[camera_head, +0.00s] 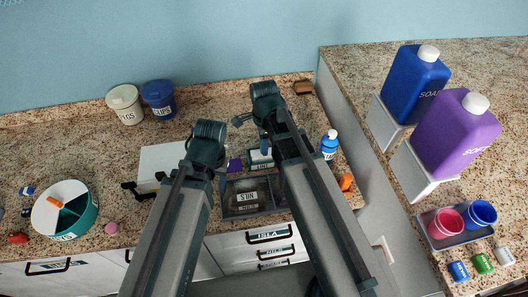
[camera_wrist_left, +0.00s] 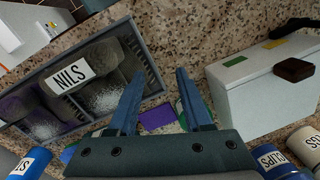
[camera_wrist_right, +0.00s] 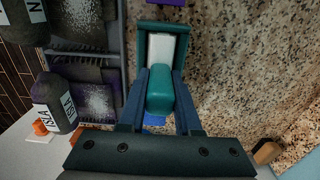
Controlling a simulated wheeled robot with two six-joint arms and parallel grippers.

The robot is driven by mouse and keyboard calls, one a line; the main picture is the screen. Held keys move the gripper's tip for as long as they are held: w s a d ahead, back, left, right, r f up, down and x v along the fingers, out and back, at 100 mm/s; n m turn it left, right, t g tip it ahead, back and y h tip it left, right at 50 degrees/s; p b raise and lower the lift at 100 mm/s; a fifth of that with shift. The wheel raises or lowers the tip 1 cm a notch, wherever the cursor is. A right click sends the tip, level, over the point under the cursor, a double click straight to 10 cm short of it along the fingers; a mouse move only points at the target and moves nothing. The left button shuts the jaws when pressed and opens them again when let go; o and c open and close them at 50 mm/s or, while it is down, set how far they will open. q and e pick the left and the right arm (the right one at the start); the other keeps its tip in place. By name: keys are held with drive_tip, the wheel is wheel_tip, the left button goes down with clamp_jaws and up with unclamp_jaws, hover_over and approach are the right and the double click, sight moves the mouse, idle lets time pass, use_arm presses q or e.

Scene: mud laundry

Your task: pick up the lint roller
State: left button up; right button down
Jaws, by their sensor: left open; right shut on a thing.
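The lint roller (camera_wrist_right: 161,48) shows in the right wrist view, with a white roll and a thick teal handle. Its white end lies over or within a teal holder (camera_wrist_right: 145,27); I cannot tell whether it touches it. My right gripper (camera_wrist_right: 160,88) is shut on the handle, one finger on each side. In the head view the holder (camera_head: 258,165) has a white label and my right arm partly covers the area, hiding the fingertips. My left gripper (camera_wrist_left: 161,73) is open and empty, above the counter between the grey tray and a white box.
A grey divided tray (camera_head: 256,210) with shoes labelled NILS stands just in front of the holder. A purple block (camera_wrist_left: 157,118) lies nearby. A white box (camera_wrist_left: 262,98), a blue bottle (camera_head: 329,146) and an orange item (camera_head: 346,182) stand around. Lidded tubs (camera_head: 125,104) are at the back left.

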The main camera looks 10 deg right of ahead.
wheel_tip(320, 180, up, 10)
drive_tip(key=p, duration=1)
use_arm(q)
wheel_tip(320, 180, up, 10)
